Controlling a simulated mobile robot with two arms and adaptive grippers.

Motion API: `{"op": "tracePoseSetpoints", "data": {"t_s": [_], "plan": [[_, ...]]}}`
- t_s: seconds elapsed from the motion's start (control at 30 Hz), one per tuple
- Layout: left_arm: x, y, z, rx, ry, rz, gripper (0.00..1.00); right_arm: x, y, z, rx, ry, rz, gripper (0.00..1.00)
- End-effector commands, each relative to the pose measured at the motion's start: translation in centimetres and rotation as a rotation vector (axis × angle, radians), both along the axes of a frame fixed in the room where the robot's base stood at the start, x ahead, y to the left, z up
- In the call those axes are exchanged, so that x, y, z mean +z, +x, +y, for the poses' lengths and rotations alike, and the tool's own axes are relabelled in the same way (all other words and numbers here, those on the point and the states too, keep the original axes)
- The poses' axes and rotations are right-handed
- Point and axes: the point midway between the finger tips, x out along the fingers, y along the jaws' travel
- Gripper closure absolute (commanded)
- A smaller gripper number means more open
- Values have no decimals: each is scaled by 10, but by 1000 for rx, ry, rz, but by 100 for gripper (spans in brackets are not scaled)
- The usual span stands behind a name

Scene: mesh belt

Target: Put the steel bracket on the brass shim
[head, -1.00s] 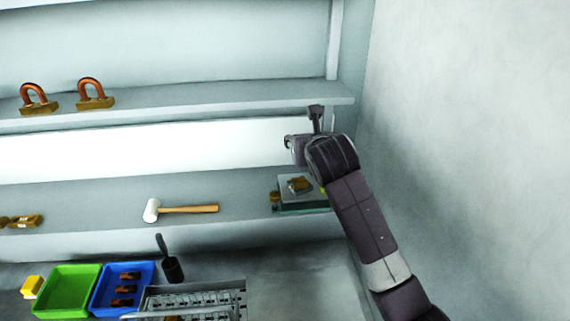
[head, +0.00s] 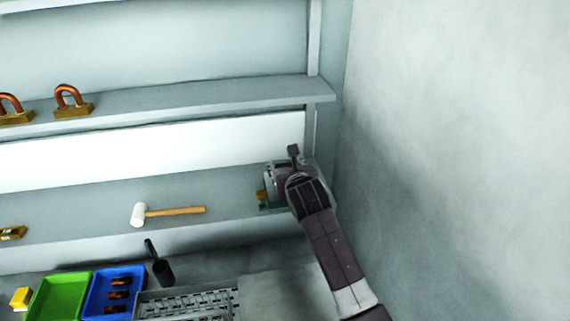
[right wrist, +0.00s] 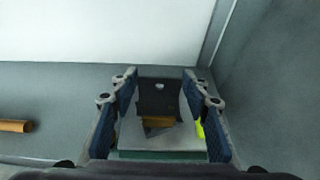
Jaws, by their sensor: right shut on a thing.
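My right gripper (head: 280,170) is over the right end of the lower shelf in the head view. In the right wrist view its fingers (right wrist: 160,85) are on either side of the steel bracket (right wrist: 159,92), a dark plate with a small hole, and are shut on it. The brass shim (right wrist: 157,121) shows as a brass-coloured piece just below the bracket's lower edge, over a pale plate. The bracket partly covers it; I cannot tell whether they touch. My left gripper is not in view.
The pale plate (right wrist: 130,136) lies on a teal base. A small brass item (head: 262,195) is just left of it. A white-headed mallet (head: 175,211) lies farther left on the shelf. The upper shelf (head: 200,97) is above, and a wall (head: 450,150) is to the right.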

Motion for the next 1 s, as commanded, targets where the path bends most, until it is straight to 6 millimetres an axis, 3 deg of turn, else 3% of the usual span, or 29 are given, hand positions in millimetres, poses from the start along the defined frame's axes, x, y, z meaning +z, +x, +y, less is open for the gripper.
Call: {"op": "tracePoseSetpoints", "data": {"t_s": [0.2, 0.23, 0.37, 0.77, 1.0], "plan": [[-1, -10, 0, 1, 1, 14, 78, -1, 0, 0, 0, -2, -1, 89], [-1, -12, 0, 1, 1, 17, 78, -1, 0, 0, 0, -1, 0, 54], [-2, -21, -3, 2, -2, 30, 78, -1, 0, 0, 0, 0, 0, 40], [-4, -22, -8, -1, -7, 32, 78, 2, -3, -1, -1, 0, -1, 40], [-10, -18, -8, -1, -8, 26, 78, 12, -30, -6, 0, -1, -2, 40]]}}
